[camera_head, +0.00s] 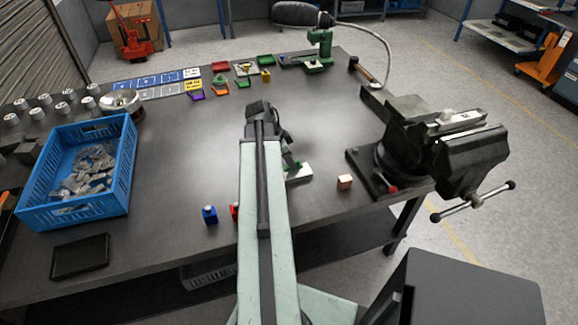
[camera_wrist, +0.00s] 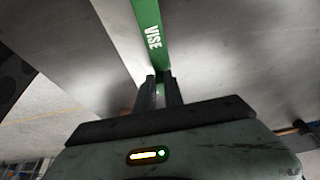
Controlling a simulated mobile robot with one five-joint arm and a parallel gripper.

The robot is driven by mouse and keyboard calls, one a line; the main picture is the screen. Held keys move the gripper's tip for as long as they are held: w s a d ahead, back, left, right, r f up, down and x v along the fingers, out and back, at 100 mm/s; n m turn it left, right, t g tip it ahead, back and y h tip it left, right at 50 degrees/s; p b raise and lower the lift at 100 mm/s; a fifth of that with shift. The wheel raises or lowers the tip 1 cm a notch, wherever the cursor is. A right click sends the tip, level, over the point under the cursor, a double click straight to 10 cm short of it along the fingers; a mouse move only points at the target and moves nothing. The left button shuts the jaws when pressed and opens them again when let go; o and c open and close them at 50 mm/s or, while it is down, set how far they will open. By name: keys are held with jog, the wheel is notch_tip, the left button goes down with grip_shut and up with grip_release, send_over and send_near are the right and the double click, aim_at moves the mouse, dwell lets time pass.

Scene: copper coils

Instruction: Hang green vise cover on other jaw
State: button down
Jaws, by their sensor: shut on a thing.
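A green vise cover (camera_wrist: 150,35) with white lettering "VISE" is held by my gripper (camera_wrist: 160,85). Its two dark fingers are shut on the end of the green strip in the wrist view. In the head view only a small green piece (camera_head: 291,165) shows beside my arm, above the middle of the table; my arm hides most of the gripper. The dark vise (camera_head: 400,150) stands at the table's right edge, right of my gripper and apart from it. A pale strip (camera_head: 455,122) lies along the top of its jaws. Whether it is a cover is unclear.
A copper-coloured cube (camera_head: 344,182) sits left of the vise base. A blue piece (camera_head: 210,215) and a red piece (camera_head: 235,211) stand near the front edge. A blue crate (camera_head: 125,170) holds grey parts at left. The table's middle is mostly clear. The vise handle (camera_head: 470,203) juts out.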

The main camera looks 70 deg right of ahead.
jog(key=shift+f, duration=0.1)
jog(key=c, duration=1.4)
grip_release()
jog(key=shift+c, duration=0.2)
jog(key=shift+w+a+r+p, duration=0.1)
jog(key=shift+r+p, duration=0.3)
jog(key=shift+r, duration=0.2)
jog(key=p+v, duration=0.6)
jog(key=shift+w+a+r, duration=0.2)
jog(key=shift+w+r, duration=0.05)
jog(key=shift+w, duration=0.1)
jog(key=shift+w, duration=0.1)
